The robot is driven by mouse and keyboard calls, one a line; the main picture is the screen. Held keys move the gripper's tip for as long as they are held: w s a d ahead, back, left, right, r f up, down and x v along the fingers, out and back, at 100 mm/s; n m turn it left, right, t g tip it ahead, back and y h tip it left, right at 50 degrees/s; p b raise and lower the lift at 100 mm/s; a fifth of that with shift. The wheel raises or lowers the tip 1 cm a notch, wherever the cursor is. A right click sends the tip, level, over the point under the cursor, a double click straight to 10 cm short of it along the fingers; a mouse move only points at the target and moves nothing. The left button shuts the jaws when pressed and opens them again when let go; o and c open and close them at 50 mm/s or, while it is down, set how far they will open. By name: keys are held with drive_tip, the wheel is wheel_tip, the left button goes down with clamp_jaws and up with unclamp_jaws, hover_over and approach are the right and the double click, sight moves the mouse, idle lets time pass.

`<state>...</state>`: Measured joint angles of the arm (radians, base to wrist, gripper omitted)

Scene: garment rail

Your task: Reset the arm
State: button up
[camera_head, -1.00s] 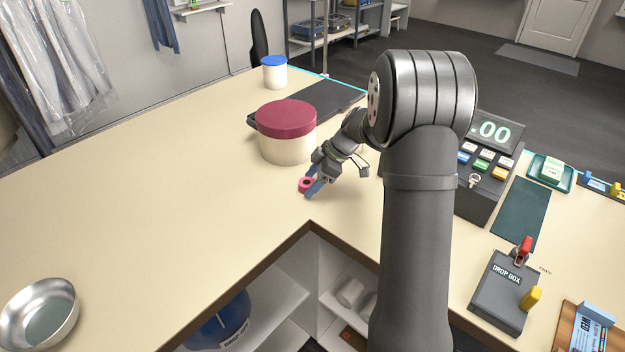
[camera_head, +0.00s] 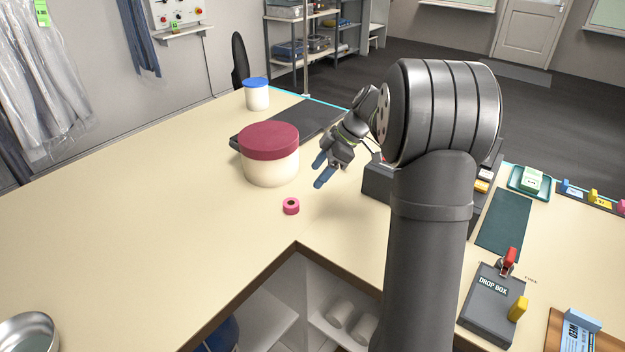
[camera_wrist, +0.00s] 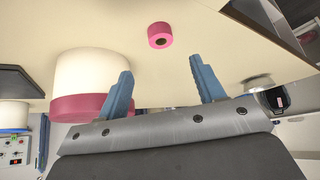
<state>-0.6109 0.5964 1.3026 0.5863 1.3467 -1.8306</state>
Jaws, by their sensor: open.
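My gripper (camera_head: 321,170) is open and empty, with blue fingers, above the counter to the right of the round box. Its two fingers stand apart in the wrist view (camera_wrist: 163,82). A small pink ring-shaped roll (camera_head: 291,206) lies on the counter, apart from the fingers, below and left of them in the head view. The pink roll also shows beyond the fingertips in the wrist view (camera_wrist: 160,35). My arm hides part of the counter and the register.
A cream round box with a dark red lid (camera_head: 268,155) stands close left of my gripper. A dark mat (camera_head: 305,122) and blue-lidded jar (camera_head: 257,94) are behind. The drop box (camera_head: 492,303) and green mat (camera_head: 504,223) are right. The left counter is largely clear.

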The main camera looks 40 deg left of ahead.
sight(295, 202)
drive_tip(key=shift+r, duration=0.15)
drive_tip(key=x, duration=1.2)
drive_tip(key=shift+d+r, duration=0.1)
drive_tip(key=shift+r, duration=1.55)
drive_tip(key=shift+f, duration=0.1)
